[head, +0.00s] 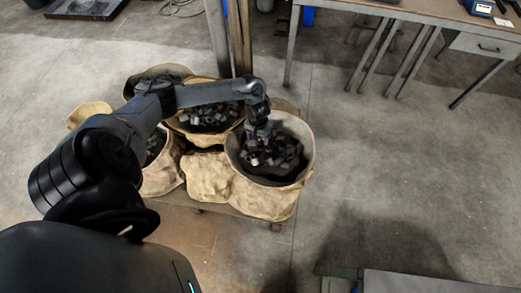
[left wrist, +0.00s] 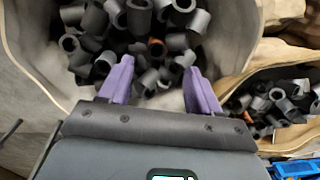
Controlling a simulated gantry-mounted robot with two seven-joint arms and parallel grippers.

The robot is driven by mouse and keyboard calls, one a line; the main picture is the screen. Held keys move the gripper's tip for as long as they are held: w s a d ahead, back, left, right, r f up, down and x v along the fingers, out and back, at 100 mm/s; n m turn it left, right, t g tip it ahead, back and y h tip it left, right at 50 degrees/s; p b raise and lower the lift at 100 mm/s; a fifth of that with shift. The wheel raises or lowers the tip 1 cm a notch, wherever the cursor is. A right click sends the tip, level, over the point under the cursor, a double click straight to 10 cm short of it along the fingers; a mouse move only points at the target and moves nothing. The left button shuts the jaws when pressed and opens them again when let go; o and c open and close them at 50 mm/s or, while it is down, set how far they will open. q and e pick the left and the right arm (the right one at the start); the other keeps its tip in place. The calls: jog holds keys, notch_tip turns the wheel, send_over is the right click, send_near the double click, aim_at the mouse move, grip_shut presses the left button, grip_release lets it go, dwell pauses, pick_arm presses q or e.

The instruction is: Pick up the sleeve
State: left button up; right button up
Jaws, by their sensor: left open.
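Many dark grey sleeves (head: 284,158) lie in a heap inside the right-hand open sack (head: 309,150). The same heap of sleeves (left wrist: 176,42) fills the top of the left wrist view, with one reddish-brown piece (left wrist: 156,47) among them. My left gripper (left wrist: 157,80) has two purple fingers spread apart, pointing at the heap, with nothing clearly held between them. In the head view my left gripper (head: 258,148) reaches down into the mouth of this sack, and its fingertips are hard to make out. My right gripper is not in view.
More sacks of sleeves stand beside it, including one behind (head: 210,117) and one at left (head: 154,150). They rest on a low platform (head: 215,212). A post (head: 240,40) rises behind. A desk (head: 440,15) stands at upper right.

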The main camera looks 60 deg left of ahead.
aim_at(260, 147)
pick_arm(q)
notch_tip(260, 147, down, 5)
jog(key=shift+r+b, duration=0.1)
jog(key=shift+b, duration=0.95)
jog(key=shift+w+f+b, duration=0.15)
jog(key=shift+f+b, duration=0.3)
jog(key=shift+f, duration=0.1)
jog(key=f+b, duration=0.2)
jog(key=f, duration=0.1)
jog(key=shift+w+a, duration=0.15)
jog(key=shift+w, duration=0.15)
jog(key=shift+f+b, duration=0.45)
jog(key=shift+f, duration=0.05)
grip_shut()
jog(key=shift+r, duration=0.15)
